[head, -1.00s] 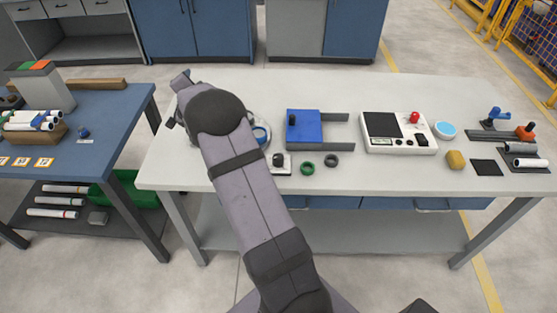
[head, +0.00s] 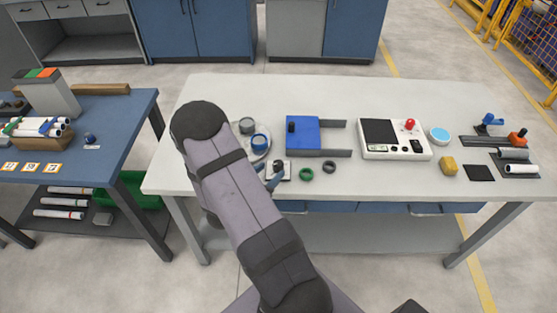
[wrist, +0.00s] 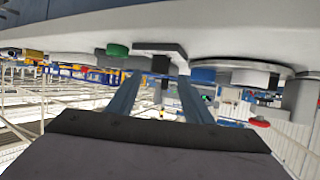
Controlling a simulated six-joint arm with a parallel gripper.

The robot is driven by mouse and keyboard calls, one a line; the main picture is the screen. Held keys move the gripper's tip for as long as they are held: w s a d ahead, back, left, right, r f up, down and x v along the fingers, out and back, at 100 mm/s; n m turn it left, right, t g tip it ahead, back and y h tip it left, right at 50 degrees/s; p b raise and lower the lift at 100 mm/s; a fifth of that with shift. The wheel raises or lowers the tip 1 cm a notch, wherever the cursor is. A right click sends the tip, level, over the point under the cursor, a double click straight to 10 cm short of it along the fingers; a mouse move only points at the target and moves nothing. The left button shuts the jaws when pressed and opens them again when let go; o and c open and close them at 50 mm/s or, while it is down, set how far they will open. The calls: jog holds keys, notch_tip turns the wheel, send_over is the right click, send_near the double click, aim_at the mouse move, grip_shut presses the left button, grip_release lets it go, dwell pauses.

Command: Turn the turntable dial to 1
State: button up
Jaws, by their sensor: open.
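The turntable (head: 264,154) is a round grey disc at the left of the light table, partly hidden behind my arm. It carries a blue ring piece (head: 260,142) and a grey ring piece (head: 246,125). The dial is a small dark knob (head: 280,165) on a pale square plate (head: 287,173) at the table's front edge, beside the turntable. My gripper (head: 267,173) is open at the dial. In the wrist view, its two blue fingers (wrist: 160,76) stand apart with the dark knob (wrist: 160,63) between their tips. Contact and the dial's number cannot be read.
A green ring (head: 306,174) and a dark ring (head: 329,167) lie just right of the dial. A blue block fixture (head: 303,136) stands behind them. A white device (head: 395,151) with a red knob is further right. The table's back strip is clear.

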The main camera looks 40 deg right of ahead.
aim_at(276, 167)
jog(key=shift+p+x, duration=0.9)
jog(key=shift+x, duration=2.8)
jog(key=shift+f, duration=0.1)
jog(key=c, duration=1.1)
